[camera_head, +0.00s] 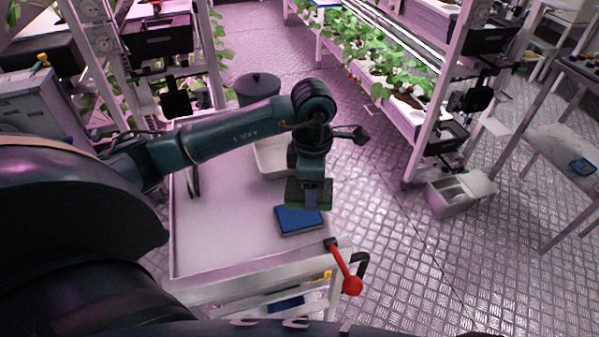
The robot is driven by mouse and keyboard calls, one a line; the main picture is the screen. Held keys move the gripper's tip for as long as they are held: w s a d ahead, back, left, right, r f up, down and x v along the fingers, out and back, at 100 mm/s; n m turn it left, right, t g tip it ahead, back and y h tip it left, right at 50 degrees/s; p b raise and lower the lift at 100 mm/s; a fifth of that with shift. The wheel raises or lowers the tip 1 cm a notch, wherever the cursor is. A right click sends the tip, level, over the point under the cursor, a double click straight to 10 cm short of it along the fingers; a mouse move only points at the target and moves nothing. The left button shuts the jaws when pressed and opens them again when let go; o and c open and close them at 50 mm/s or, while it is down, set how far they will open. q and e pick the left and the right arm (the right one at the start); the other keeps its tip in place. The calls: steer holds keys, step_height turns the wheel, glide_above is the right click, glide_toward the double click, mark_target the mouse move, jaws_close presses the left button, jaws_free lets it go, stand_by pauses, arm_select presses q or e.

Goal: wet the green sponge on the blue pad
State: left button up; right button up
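My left arm comes in from the left, and its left gripper (311,186) points down over the white cart top. The gripper appears shut on the green sponge (295,194), whose dark green edges show on both sides of the fingers. The blue pad (299,221), a dark-rimmed rectangle, lies on the cart top just below the sponge in the picture. The sponge overlaps the pad's far edge in this view; I cannot tell whether they touch. My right gripper is not in view.
A white bin (270,158) stands behind the arm on the cart top (225,235), near a dark lidded pot (257,84). A red-knobbed lever (352,285) is at the cart's near right corner. Plant racks stand behind. The cart top's left part is clear.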

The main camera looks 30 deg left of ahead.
arm_select(q)
steer(key=n, duration=0.3)
steer(key=shift+w+a+n, duration=0.1)
steer(key=shift+a+n, duration=0.2)
steer(key=shift+a, duration=0.1)
steer(key=n, duration=0.1)
steer(key=a+n+p, duration=0.1)
steer(key=n, duration=0.3)
steer(key=shift+w+a+f, duration=0.15)
steer(key=shift+a+f, duration=0.05)
steer(key=shift+f, duration=0.05)
steer(key=n, duration=0.3)
steer(key=shift+a+f+p, duration=0.2)
steer(key=shift+a+p, duration=0.15)
steer(key=shift+a, duration=0.05)
steer(key=shift+a+f+n, duration=0.15)
steer(key=shift+a+n, duration=0.05)
steer(key=shift+n, duration=0.7)
steer(key=shift+f+b, duration=0.8)
steer(key=shift+f, duration=0.3)
step_height(320, 180, down, 3)
steer(key=shift+f+b, duration=0.2)
steer(key=shift+b, duration=1.05)
steer(key=shift+f, duration=0.15)
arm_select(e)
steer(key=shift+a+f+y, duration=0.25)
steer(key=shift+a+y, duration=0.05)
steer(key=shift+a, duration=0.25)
